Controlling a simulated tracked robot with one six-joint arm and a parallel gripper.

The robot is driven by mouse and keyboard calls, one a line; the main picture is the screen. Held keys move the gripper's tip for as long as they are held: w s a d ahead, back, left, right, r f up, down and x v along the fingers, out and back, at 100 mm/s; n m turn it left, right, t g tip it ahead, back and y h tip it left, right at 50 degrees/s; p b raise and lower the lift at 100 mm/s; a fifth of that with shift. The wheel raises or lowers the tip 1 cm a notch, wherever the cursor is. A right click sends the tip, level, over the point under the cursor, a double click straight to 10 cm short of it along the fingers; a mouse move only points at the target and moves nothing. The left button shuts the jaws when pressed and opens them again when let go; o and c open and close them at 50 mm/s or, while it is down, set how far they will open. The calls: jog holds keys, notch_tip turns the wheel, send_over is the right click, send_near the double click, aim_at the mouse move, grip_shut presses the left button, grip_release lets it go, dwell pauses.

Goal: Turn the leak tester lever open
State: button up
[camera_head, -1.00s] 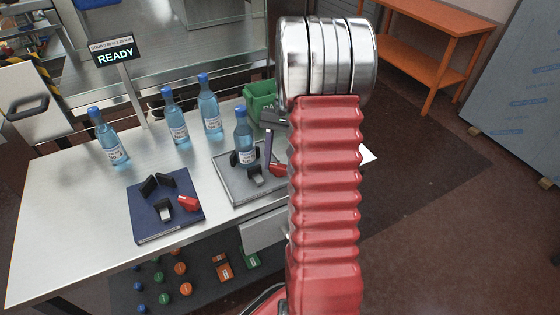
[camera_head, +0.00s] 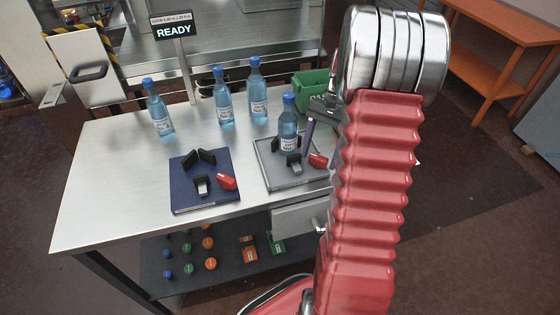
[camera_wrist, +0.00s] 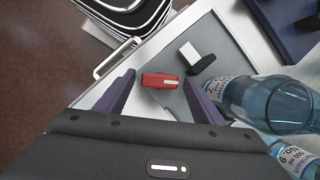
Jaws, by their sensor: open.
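A short red lever (camera_head: 318,160) sits at the right side of a grey plate fixture (camera_head: 283,183) with black jaws. It also shows in the wrist view (camera_wrist: 160,80). A blue-capped bottle (camera_head: 288,128) stands upright between the jaws; it shows at the right of the wrist view (camera_wrist: 262,102). My gripper (camera_head: 308,148) is over this fixture beside the bottle, partly hidden by my arm. In the wrist view my gripper (camera_wrist: 160,92) is open and empty, with the red lever between its purple fingers in the picture. Whether they touch it I cannot tell.
A dark blue fixture (camera_head: 185,205) with its own red lever (camera_head: 227,182) stands empty to the left. Several blue bottles (camera_head: 223,98) stand behind. A green bin (camera_head: 309,84) is at the back right. A READY sign (camera_head: 173,31) stands behind the bench (camera_head: 110,190).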

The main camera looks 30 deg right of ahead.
jog(key=m+t, duration=0.1)
jog(key=m, duration=0.3)
jog(key=shift+s+m+t+y, duration=0.2)
jog(key=shift+m+t+y, duration=0.1)
jog(key=shift+t, duration=0.1)
jog(key=m+t, duration=0.1)
jog(key=m, duration=0.3)
jog(key=shift+s+m+t, duration=0.2)
jog(key=shift+m+t, duration=0.2)
jog(key=m, duration=0.2)
jog(key=m+t+h, duration=0.1)
jog(key=m, duration=0.1)
jog(key=shift+s+a+t, duration=0.1)
jog(key=shift+t, duration=0.2)
jog(key=m+h, duration=0.1)
jog(key=m, duration=0.3)
jog(key=shift+r+t, duration=0.1)
jog(key=shift+t, duration=0.3)
jog(key=a+v, duration=0.1)
jog(key=v, duration=1.2)
jog(key=s+a+r+n+h, duration=0.1)
jog(key=a+r+n, duration=0.1)
jog(key=a+n, duration=1)
jog(key=s+a+r+n+h, duration=0.1)
jog(key=a+r+n, duration=0.1)
jog(key=a+n, duration=1)
jog(key=shift+s+a+t+h, duration=0.3)
jog(key=shift+s+a, duration=0.1)
jog(key=shift+a, duration=0.55)
jog(key=shift+n, duration=0.3)
